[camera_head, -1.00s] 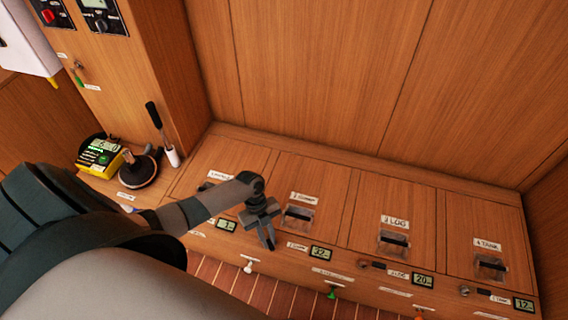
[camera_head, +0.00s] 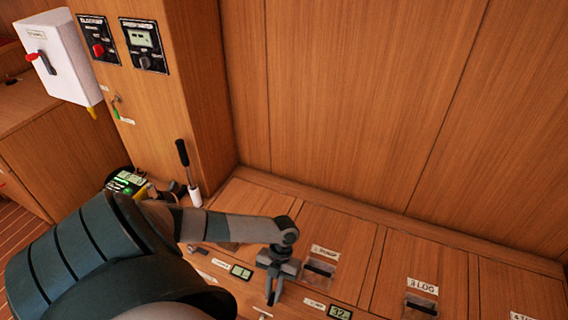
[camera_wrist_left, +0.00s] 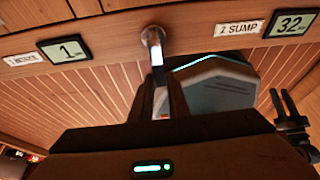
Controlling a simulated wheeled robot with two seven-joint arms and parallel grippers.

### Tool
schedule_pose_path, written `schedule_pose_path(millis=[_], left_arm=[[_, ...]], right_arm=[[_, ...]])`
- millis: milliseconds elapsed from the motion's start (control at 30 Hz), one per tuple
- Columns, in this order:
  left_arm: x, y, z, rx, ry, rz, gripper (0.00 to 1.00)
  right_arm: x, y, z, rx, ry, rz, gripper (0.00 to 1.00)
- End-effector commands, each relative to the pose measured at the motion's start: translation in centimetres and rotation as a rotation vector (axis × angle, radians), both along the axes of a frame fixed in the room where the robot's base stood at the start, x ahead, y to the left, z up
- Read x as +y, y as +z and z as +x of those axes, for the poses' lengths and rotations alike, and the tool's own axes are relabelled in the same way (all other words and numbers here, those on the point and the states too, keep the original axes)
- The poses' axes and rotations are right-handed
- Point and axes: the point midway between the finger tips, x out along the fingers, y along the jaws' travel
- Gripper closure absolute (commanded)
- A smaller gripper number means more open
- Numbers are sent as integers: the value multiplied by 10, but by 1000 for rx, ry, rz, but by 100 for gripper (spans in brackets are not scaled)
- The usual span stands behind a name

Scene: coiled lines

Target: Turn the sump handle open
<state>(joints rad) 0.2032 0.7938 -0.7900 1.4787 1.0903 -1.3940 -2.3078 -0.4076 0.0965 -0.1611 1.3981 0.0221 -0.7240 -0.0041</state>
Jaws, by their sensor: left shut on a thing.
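The sump handle (camera_wrist_left: 156,50) is a short metal lever on a round base on the locker front, left of the "2 SUMP" label (camera_wrist_left: 236,30) in the left wrist view. My left gripper (camera_wrist_left: 160,95) is shut on it, with one dark finger on each side of the lever. A red tip shows between the fingers. A dark pronged shape (camera_wrist_left: 290,118) at the right of the left wrist view looks like my right gripper.
A display reading 32 (camera_wrist_left: 291,24) is right of the label, and one reading 1 (camera_wrist_left: 69,50) is left of the handle. Lidded lockers line the bench. A black-gripped lever (camera_head: 185,165) stands by the panel. A white switch box (camera_head: 57,58) hangs at upper left.

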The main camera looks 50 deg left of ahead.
Motion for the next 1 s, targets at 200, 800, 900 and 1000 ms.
schedule_pose_path(millis=[200,800,900,1000], left_arm=[[8,0,-8,3,-24,2,100],[8,0,-8,1,-25,1,66],[8,0,-8,1,-25,2,66],[8,1,-7,-1,-24,1,66]], right_arm=[[-1,0,0,2,0,-1,58],[-1,0,1,0,0,-1,58],[-1,0,1,0,0,-1,58],[-1,0,1,0,0,-1,58]])
